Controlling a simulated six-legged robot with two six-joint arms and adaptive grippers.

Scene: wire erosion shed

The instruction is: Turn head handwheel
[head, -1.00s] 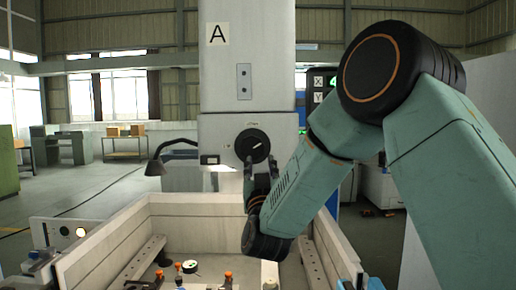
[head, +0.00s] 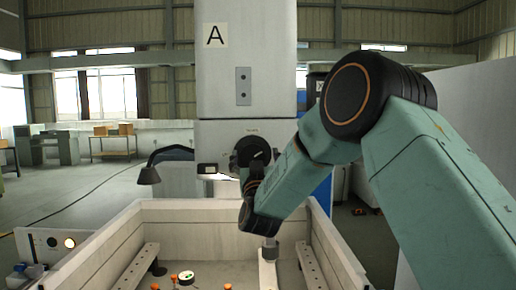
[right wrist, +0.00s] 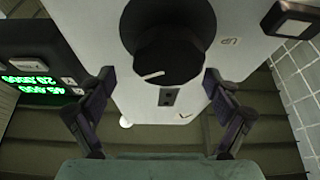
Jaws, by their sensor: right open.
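The head handwheel (head: 245,147) is a round black knob with a white pointer line, on the front of the pale machine head marked A. It also shows large at the top of the right wrist view (right wrist: 168,55). My right gripper (head: 255,172) is just below and in front of the wheel and overlaps its lower edge. In the right wrist view the right gripper (right wrist: 158,85) is open, one finger at the lower left and one at the lower right of the knob, with visible gaps to it. Its fingertips are partly hidden in the head view. My left gripper is out of view.
A pale open tank (head: 190,212) lies below the head, with several small fixtures inside. A black lamp (head: 149,174) stands left of the head. A green digital readout (right wrist: 35,82) is at the left in the wrist view.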

